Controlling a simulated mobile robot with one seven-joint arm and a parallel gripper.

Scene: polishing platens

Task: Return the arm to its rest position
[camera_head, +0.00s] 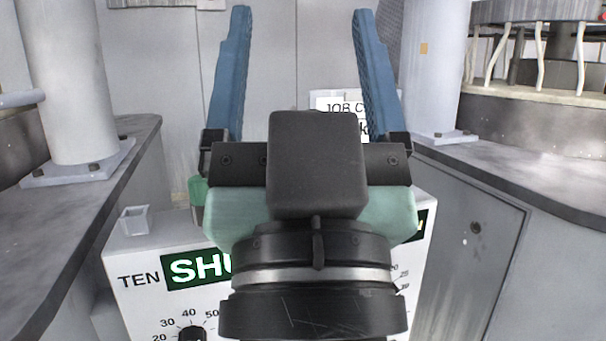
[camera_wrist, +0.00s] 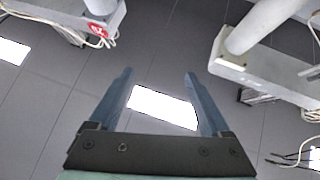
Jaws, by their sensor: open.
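My gripper (camera_head: 302,65) is in the middle of the head view, with its two blue fingers spread wide apart and pointing up and away. Nothing is between the fingers. In the wrist view the open fingers (camera_wrist: 160,75) point toward a tiled ceiling with a bright light panel, and they touch nothing. My wrist and gripper body hide the middle of the scene in the head view.
A white control box (camera_head: 150,260) with green lettered signs and a dial is partly hidden behind my wrist. Grey benches (camera_head: 95,195) flank it, with posts (camera_head: 70,80) bolted on them. A paper card (camera_head: 345,104) shows between the fingers, farther back. Overhead beams (camera_wrist: 255,80) and cables show in the wrist view.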

